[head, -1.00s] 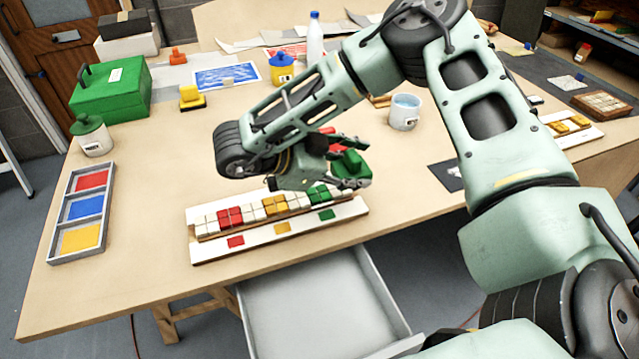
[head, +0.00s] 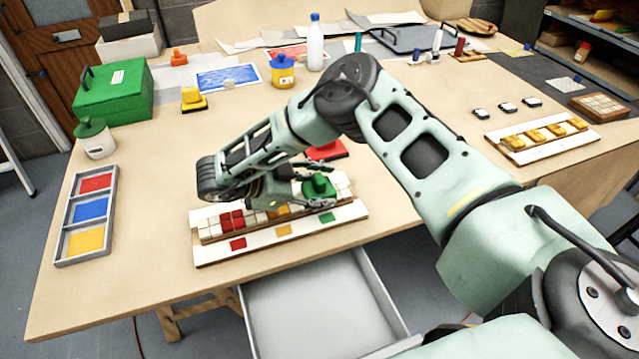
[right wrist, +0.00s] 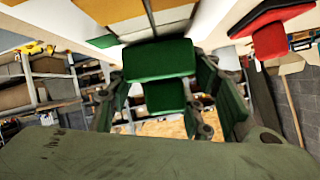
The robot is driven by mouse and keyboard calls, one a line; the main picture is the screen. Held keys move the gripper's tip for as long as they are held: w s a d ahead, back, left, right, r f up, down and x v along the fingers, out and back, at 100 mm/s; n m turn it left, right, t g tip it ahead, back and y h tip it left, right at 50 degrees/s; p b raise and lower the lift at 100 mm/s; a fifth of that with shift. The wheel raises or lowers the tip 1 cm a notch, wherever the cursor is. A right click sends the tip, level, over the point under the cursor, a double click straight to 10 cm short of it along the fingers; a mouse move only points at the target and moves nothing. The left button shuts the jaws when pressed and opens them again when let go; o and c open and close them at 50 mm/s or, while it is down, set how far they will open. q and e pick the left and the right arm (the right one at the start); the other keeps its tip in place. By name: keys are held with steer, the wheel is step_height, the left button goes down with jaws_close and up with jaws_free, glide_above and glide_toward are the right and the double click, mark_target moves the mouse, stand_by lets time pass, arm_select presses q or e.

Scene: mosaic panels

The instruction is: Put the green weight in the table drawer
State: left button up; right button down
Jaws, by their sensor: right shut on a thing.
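The green weight (head: 319,187) is between the fingers of my right gripper (head: 322,184), over the right part of the mosaic panel (head: 280,236). The gripper is shut on it. In the right wrist view the green weight (right wrist: 160,60) sits between the two fingers, with its block and knob visible. I cannot tell whether it touches the tiles. The table drawer (head: 325,305) is open below the front table edge, and its visible inside is empty. My left gripper is not in view.
A red weight (head: 327,151) lies just behind the gripper. A grey tray with coloured squares (head: 69,240) is at the left. A blue-and-yellow pot (head: 283,75) and a white bottle (head: 315,45) stand farther back. Bare table lies left of the panel.

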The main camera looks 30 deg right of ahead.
mark_target(314, 184)
steer(key=shift+f, duration=0.1)
steer(key=c, duration=0.9)
jaws_free()
steer(key=shift+a+b, duration=0.2)
steer(key=shift+b, duration=0.15)
steer(key=b+v, duration=0.1)
steer(key=v, duration=0.2)
steer(key=b+v, duration=0.1)
steer(key=v, duration=0.2)
steer(key=shift+w+r, duration=0.3)
steer(key=shift+r, duration=0.15)
steer(key=shift+a+r, duration=0.25)
steer(key=shift+a, duration=0.15)
